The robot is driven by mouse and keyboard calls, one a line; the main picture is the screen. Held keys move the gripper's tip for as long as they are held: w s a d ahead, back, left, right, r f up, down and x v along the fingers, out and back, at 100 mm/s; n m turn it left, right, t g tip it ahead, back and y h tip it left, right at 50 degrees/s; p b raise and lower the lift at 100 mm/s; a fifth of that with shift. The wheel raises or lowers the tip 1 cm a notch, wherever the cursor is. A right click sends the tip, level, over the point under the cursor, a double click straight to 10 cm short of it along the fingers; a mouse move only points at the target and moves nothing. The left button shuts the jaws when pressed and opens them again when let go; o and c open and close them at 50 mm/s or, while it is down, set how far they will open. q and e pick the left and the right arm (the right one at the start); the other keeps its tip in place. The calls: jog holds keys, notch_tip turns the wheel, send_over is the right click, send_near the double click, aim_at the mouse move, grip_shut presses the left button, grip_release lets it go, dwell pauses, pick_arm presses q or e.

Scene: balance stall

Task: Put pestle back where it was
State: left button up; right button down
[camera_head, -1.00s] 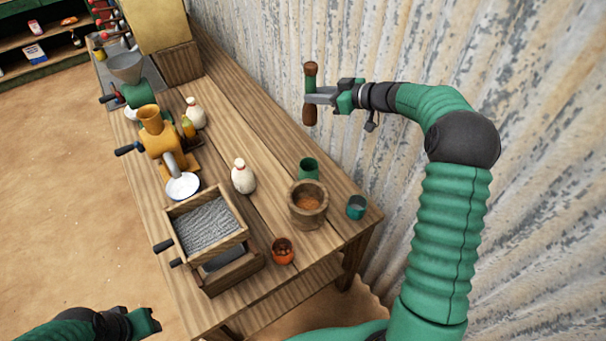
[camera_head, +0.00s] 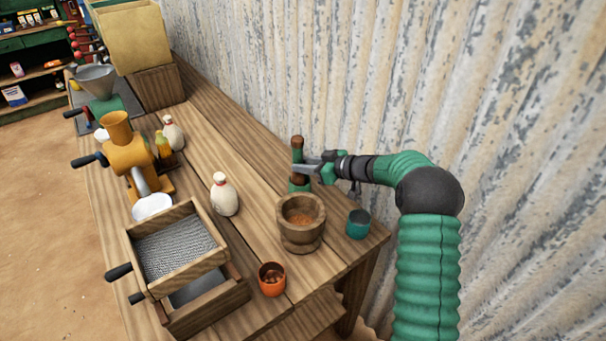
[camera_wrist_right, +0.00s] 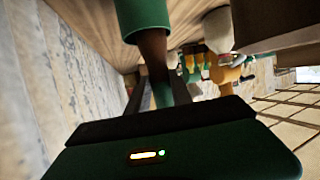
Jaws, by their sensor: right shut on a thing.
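My right gripper (camera_head: 300,168) is shut on the pestle (camera_head: 297,143), a dark wooden rod with a green middle, held upright. Its lower end is at the mouth of a green cup (camera_head: 300,188) behind the mortar. In the right wrist view the brown end of the pestle (camera_wrist_right: 153,52) meets the rim of the green cup (camera_wrist_right: 143,16); how deep it sits inside is hidden. The wooden mortar (camera_head: 301,236) with brown powder stands in front. My left gripper is out of view.
A teal cup (camera_head: 358,224) stands right of the mortar near the table edge, and an orange cup (camera_head: 272,279) in front. A white bottle (camera_head: 224,195), a sieve box (camera_head: 175,250) and a yellow grinder (camera_head: 118,133) stand left. A corrugated wall (camera_head: 400,80) runs behind.

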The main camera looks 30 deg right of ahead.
jog(key=f, duration=0.1)
jog(key=d+f, duration=0.1)
jog(key=shift+s+d+f, duration=0.1)
jog(key=shift+d+f, duration=0.05)
jog(key=shift+f, duration=0.2)
jog(key=c, duration=1.5)
grip_release()
jog(key=shift+c, duration=0.2)
jog(key=o, duration=0.4)
jog(key=shift+a+r, duration=0.1)
jog(key=shift+a, duration=0.25)
pick_arm(q)
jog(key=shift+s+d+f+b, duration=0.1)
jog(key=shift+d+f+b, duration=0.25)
jog(key=shift+b, duration=0.15)
pick_arm(e)
jog(key=v, duration=1.2)
jog(key=shift+d, duration=0.15)
